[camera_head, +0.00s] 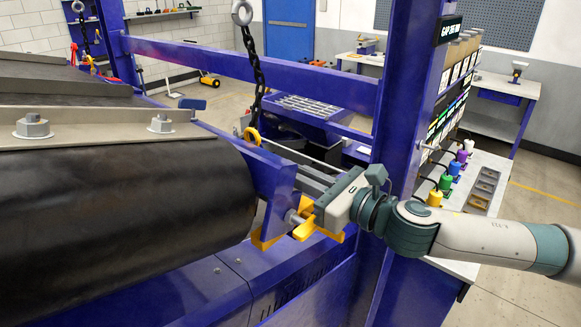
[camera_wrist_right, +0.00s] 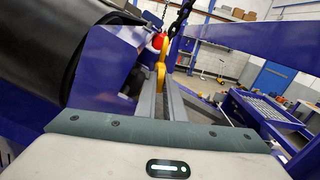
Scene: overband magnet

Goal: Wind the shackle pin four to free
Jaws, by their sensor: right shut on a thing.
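A yellow shackle (camera_head: 252,136) hangs at the lower end of a dark chain (camera_head: 252,62), beside the near blue end plate of the magnet frame. It also shows in the right wrist view (camera_wrist_right: 160,76), at the far end of my two grey fingers. My right gripper (camera_head: 268,144) reaches in from the right, with its fingertips at the shackle. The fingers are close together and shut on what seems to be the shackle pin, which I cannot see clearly. A small red part (camera_wrist_right: 157,40) shows just above the shackle; I cannot tell whether it belongs to it. My left gripper is out of view.
A black roller belt (camera_head: 120,215) fills the left. A yellow bracket with a bolt (camera_head: 304,219) sits just below my right gripper.

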